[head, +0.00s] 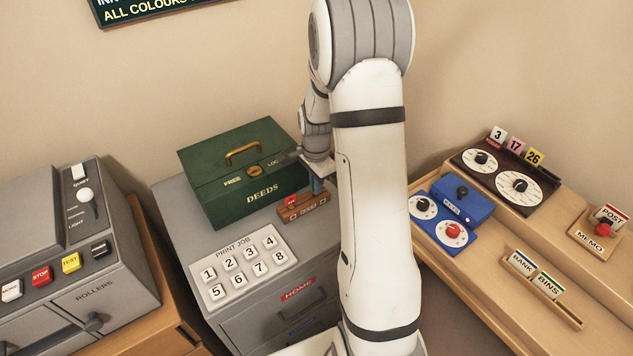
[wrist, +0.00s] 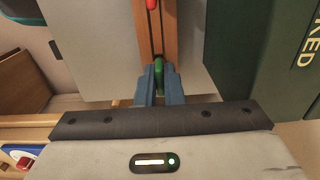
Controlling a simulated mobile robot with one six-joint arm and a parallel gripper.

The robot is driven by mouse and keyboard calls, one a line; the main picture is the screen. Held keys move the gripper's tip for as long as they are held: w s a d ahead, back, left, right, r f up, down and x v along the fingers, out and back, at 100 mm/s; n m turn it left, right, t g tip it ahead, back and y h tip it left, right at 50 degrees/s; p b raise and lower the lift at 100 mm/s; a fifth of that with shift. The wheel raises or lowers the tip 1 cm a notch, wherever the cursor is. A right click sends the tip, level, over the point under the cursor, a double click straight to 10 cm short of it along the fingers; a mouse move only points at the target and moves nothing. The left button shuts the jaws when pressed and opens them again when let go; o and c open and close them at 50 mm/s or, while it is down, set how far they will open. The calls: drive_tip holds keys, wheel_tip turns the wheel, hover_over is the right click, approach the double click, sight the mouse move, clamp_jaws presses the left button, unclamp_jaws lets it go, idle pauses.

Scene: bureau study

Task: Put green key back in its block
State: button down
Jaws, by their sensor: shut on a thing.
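The brown wooden block (head: 303,209) lies on the grey cabinet top, just in front of the green deeds box. A red key (head: 292,201) sits in its left part; block (wrist: 170,35) and red key (wrist: 152,4) also show in the wrist view. My gripper (head: 317,186) points down over the block's right part. In the wrist view its blue fingers (wrist: 158,82) are shut on the green key (wrist: 158,66), which lines up with the block. I cannot tell whether the key is in its slot or just above it. Its lower end is hidden.
The green deeds box (head: 225,190) stands close behind the block. A PRINT JOB keypad (head: 228,287) is in front on the cabinet. A grey rollers machine (head: 110,270) is at left. A desk with blue dial box (head: 470,207) is at right.

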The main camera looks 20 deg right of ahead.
drive_tip(key=c, duration=1.5)
unclamp_jaws()
wheel_tip(320, 180, up, 7)
drive_tip(key=shift+f, duration=0.15)
drive_tip(key=shift+r, duration=0.55)
